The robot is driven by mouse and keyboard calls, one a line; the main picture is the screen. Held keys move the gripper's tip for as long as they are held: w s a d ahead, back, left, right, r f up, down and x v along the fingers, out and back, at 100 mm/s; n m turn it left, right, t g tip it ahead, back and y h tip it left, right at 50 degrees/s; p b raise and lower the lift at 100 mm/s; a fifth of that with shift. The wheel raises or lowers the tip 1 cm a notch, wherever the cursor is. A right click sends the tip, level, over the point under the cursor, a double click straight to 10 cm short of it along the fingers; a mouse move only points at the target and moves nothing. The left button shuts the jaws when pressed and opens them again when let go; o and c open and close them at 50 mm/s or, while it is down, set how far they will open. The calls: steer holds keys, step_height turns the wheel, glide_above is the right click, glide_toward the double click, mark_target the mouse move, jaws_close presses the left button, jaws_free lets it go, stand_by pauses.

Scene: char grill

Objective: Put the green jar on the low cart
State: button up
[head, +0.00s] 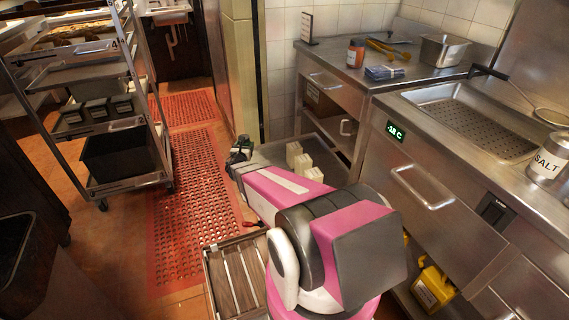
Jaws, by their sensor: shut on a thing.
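I cannot make out the green jar in the head view. My gripper (240,150) is at the far end of my pink arm, small and dark, beside the green-tan wall post. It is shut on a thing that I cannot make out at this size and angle. A low metal-rimmed platform with brown slats (233,277) is at the bottom, beside my arm, partly hidden by it; it may be the low cart, but I cannot tell for certain. Its visible slats are bare.
A wheeled rack (125,185) with trays and black bins stands left. A red floor mat (185,190) lies clear between it and my arm. Steel counters (375,85) line the right, with an orange-labelled jar (356,54) and a salt tin (548,160). Cream cartons (300,160) stand low behind my arm.

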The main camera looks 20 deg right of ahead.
steer(key=d+f, duration=0.2)
steer(key=d, duration=0.1)
steer(key=d+f, duration=0.2)
steer(key=d, duration=0.2)
steer(key=d+f, duration=0.2)
steer(key=d, duration=0.1)
steer(key=shift+d+f, duration=0.1)
steer(key=shift+d, duration=0.1)
steer(key=shift+f, duration=2.05)
steer(key=o, duration=1.2)
steer(key=shift+f, duration=0.15)
steer(key=shift+c, duration=0.2)
